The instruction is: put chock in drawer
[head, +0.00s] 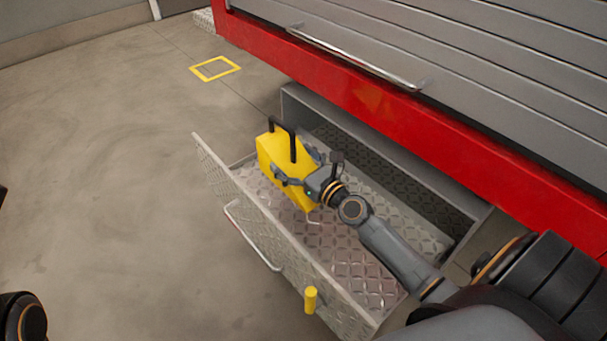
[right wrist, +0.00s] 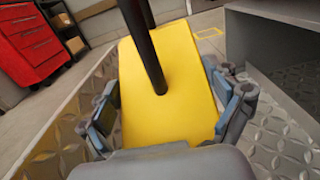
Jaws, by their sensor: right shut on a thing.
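The yellow chock (head: 279,162) with a black handle is inside the open drawer, near its far left end in the head view. My right gripper (head: 301,177) is shut on the chock, with a finger on each side of it. In the right wrist view the yellow chock (right wrist: 168,85) fills the middle between the two fingers. The drawer (head: 370,275) is pulled out below the red vehicle side and has a diamond-plate floor. I cannot tell whether the chock touches the drawer floor. My left gripper is not in view.
A drawer front with a metal handle (head: 252,238) stands on the left side of the drawer. A yellow peg (head: 310,299) is at its near end. The grey shutter (head: 440,70) is above. Open floor lies to the left. A red cabinet (right wrist: 30,42) shows in the right wrist view.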

